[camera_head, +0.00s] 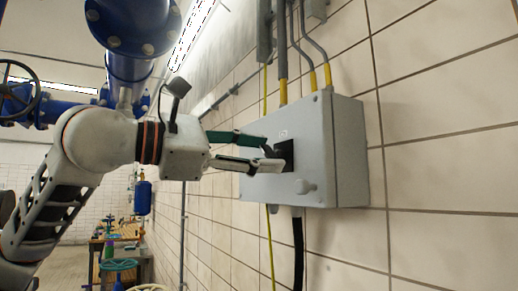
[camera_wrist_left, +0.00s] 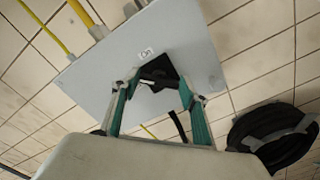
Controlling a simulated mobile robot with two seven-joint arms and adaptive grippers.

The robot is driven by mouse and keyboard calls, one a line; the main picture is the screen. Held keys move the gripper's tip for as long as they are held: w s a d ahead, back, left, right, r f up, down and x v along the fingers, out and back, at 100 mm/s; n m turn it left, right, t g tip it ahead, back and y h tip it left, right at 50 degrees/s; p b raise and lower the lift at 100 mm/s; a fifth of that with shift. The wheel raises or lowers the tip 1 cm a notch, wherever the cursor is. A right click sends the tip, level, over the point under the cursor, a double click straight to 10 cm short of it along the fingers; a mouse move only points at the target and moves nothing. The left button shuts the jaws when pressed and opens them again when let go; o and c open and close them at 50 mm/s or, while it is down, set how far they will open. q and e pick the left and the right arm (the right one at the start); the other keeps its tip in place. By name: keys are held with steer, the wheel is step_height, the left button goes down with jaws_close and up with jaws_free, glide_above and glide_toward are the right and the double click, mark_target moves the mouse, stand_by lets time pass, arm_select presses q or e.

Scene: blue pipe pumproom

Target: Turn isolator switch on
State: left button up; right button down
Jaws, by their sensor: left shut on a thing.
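The isolator switch is a grey box (camera_head: 330,145) on the tiled wall, with a black rotary handle on a black square plate (camera_head: 285,152) on its front. My left gripper (camera_head: 268,156) reaches the handle from the left, its fingertips at the black plate. In the left wrist view the box (camera_wrist_left: 105,82) is tilted, and the fingers of my left gripper (camera_wrist_left: 158,78) close in on both sides of the black handle (camera_wrist_left: 156,70). The gripper is shut on the handle. The handle's exact angle is hard to read. My right gripper is not in view.
Grey conduits with yellow ends (camera_head: 282,90) enter the box top. A black cable (camera_head: 298,245) leaves its underside. Large blue pipes (camera_head: 128,65) hang at upper left. A wooden bench (camera_head: 122,250) stands far back at left. A black coil (camera_wrist_left: 272,138) shows at right in the wrist view.

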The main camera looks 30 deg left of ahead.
arm_select(q)
steer(key=m, duration=0.4)
steer(key=shift+m, duration=0.3)
steer(key=m, duration=0.4)
steer(key=shift+f+m, duration=0.2)
steer(key=shift+m, duration=0.2)
steer(key=o, duration=1.1)
steer(key=shift+d, duration=0.1)
steer(key=v, duration=1.2)
